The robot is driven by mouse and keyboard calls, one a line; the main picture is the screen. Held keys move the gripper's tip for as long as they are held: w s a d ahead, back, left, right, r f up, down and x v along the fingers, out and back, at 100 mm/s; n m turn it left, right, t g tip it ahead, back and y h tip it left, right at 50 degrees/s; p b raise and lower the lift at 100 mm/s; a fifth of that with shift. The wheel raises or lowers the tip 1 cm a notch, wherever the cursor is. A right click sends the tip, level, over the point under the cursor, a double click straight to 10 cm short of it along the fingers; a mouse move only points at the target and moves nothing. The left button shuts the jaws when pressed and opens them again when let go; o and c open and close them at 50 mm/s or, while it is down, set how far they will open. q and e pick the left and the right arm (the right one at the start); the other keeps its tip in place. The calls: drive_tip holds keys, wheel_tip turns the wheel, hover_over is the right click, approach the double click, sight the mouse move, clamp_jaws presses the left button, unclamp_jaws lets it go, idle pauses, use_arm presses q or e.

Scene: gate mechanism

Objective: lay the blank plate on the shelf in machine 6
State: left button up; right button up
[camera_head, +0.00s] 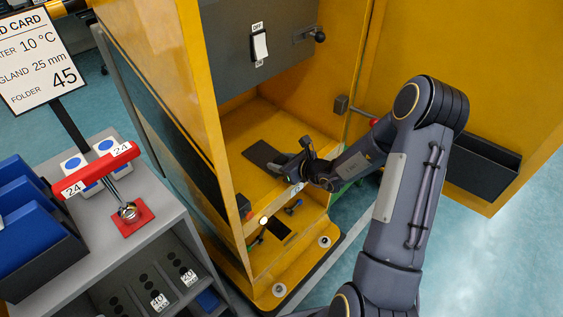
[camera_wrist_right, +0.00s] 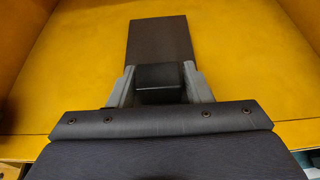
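The blank plate (camera_head: 262,154) is a flat dark strip inside the yellow machine, over its yellow shelf (camera_head: 245,125). In the right wrist view the plate (camera_wrist_right: 160,40) points away from me, with a dark block (camera_wrist_right: 161,82) at its near end. My right gripper (camera_head: 296,166) reaches in through the machine's open front; its grey fingers (camera_wrist_right: 160,88) sit close against both sides of the block. The plate looks flat and near the shelf; I cannot tell whether it touches it. My left gripper is not in view. No machine number is readable.
A grey panel with an OFF switch (camera_head: 259,44) hangs above the shelf. The yellow door (camera_head: 450,80) stands open at right, with a dark bin (camera_head: 482,166). At left, a grey rack (camera_head: 160,215) holds a red-handled tool (camera_head: 97,170) and blue folders (camera_head: 25,215).

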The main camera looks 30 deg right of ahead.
drive_tip(key=shift+o, duration=1.3)
